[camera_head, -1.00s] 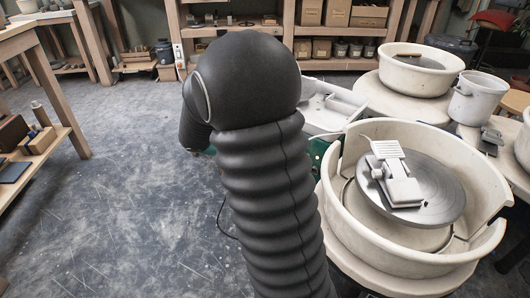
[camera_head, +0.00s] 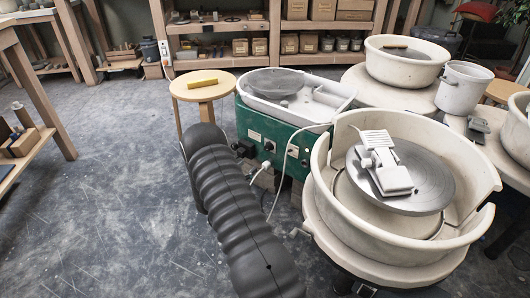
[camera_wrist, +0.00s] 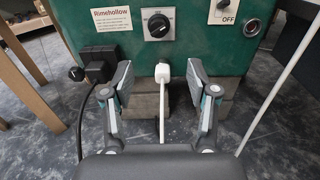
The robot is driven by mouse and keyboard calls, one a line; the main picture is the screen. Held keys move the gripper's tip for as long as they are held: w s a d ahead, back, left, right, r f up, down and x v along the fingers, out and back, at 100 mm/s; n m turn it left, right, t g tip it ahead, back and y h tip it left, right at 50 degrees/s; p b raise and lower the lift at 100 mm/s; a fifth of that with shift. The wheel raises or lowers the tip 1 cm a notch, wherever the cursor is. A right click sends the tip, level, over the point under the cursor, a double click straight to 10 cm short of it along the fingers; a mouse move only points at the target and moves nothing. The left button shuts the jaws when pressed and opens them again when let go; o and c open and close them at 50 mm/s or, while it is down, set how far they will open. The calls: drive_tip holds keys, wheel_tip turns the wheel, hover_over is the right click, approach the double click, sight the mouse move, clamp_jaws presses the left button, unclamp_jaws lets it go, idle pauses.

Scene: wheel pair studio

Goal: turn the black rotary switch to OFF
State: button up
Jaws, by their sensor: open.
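The black rotary switch (camera_wrist: 158,25) sits on a pale square plate on the front of a green machine (camera_wrist: 200,45), near the top middle of the wrist view. Small lettering rings the knob but is too small to read, and I cannot tell which mark it points to. My gripper (camera_wrist: 161,85) is open and empty, with its two fingers spread below and in front of the switch, apart from it. In the head view the green machine (camera_head: 243,120) stands beyond my black arm; the gripper is hidden there.
A white plug (camera_wrist: 163,73) with a hanging cord is below the switch, between the fingers. A black plug (camera_wrist: 101,66) is at the left. A separate switch plate marked OFF (camera_wrist: 224,11) is at upper right.

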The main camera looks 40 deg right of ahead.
sight(266, 150)
drive_tip(key=x, duration=1.3)
drive_tip(key=shift+w+d+f, duration=0.2)
drive_tip(key=shift+w+d, duration=0.1)
clamp_jaws()
